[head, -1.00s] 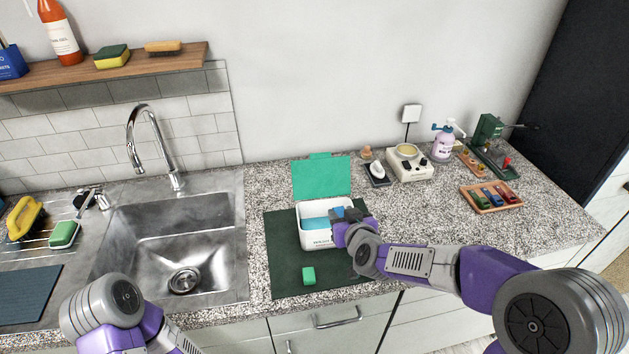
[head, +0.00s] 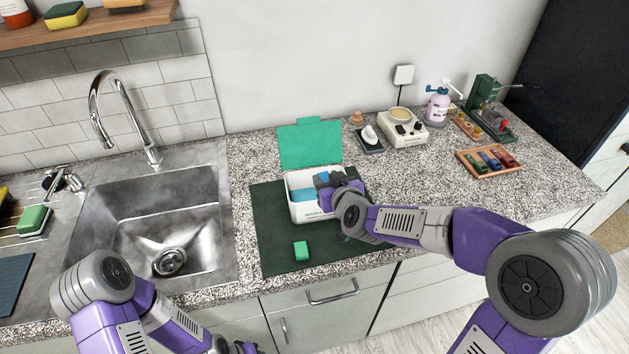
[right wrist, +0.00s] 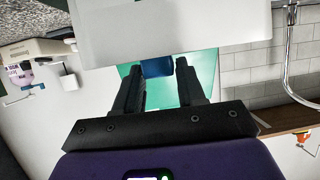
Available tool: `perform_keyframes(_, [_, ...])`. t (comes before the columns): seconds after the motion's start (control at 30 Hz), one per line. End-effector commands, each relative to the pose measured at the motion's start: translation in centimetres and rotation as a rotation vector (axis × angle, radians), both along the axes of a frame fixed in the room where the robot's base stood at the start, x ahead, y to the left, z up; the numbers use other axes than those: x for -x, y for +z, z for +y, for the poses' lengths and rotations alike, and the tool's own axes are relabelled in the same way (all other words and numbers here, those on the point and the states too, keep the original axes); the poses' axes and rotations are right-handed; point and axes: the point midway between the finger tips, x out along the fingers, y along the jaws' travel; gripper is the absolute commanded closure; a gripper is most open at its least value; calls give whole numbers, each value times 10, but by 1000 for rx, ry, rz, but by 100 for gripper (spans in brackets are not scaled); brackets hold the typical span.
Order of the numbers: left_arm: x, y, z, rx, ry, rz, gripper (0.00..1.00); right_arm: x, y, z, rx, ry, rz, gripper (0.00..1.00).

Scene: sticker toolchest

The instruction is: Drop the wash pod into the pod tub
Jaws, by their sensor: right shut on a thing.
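The wash pod appears as a dark blue block (head: 321,179) held between the fingertips of my right gripper (head: 328,183). It also shows in the right wrist view (right wrist: 157,67), between the two black fingers. The pod tub is a white box (head: 309,215) with its green lid (head: 310,146) standing open at the back; light blue shows inside. My right gripper is shut on the pod, at the right part of the tub's opening. The pod's exact height over the rim is hard to tell. My left gripper (head: 243,348) is barely visible at the bottom edge.
The tub stands on a dark green mat (head: 275,240), with a small green block (head: 301,250) in front of it. The sink (head: 155,215) is to the left. A wooden tray (head: 490,160) and a cream device (head: 404,130) stand to the right.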

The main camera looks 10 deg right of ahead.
Motion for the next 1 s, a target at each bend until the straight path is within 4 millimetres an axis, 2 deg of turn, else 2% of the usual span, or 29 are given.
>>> perform_keyframes(0.23, [0, 0, 0, 0, 0, -1, 57, 0, 0, 0, 0, 0, -1, 89])
perform_keyframes(0.27, [0, 0, 0, 0, -1, -1, 57, 0, 0, 0, 0, 0, -1, 58])
perform_keyframes(0.43, [0, 0, 0, 0, -1, -1, 57, 0, 0, 0, 0, 0, -1, 32])
perform_keyframes(0.77, [0, 1, 0, 0, 0, -1, 57, 2, 1, 0, 0, 0, -1, 31])
perform_keyframes(0.87, [0, 3, 0, 0, 0, -1, 57, 11, 6, -1, 0, 0, -2, 31])
perform_keyframes(1.0, [0, 9, 0, 0, 0, 0, 57, 31, 16, -4, 0, 0, -3, 31])
